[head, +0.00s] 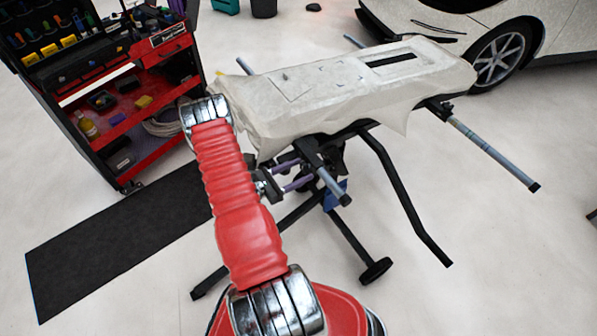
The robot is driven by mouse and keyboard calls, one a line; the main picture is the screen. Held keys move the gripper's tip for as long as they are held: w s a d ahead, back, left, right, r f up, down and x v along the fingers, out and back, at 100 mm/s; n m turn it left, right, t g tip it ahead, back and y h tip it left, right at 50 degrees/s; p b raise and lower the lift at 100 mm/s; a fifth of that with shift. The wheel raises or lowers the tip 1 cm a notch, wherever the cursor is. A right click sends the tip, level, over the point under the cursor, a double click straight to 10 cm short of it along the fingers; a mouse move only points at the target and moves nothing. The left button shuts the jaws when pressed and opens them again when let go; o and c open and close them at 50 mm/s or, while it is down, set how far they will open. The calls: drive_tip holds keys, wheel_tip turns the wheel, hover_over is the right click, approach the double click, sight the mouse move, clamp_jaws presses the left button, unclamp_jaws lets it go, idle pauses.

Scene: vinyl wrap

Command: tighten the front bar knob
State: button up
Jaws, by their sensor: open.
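My gripper (304,172) reaches out from behind my red arm, below the near edge of the wrapped panel (350,85). Its two purple fingers are apart and point right, toward the dark hardware under the stand's top. The front bar (329,180) is a grey tube with a black end cap, sticking out toward me just right of the fingertips. The front bar knob cannot be told apart from the dark hardware there. Whether the fingers surround or touch it cannot be told. My arm hides part of the gripper's wrist.
The black stand (405,200) has spread legs and a wheel. Another grey bar (495,155) juts out at right. A red and black tool cart (120,125) stands at left beside a black mat (110,245). A car (500,50) is behind. Floor at lower right is clear.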

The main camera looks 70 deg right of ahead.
drive_tip(key=shift+c, duration=0.4)
drive_tip(key=c, duration=1)
drive_tip(key=shift+m, duration=1.7)
drive_tip(key=o, duration=1.1)
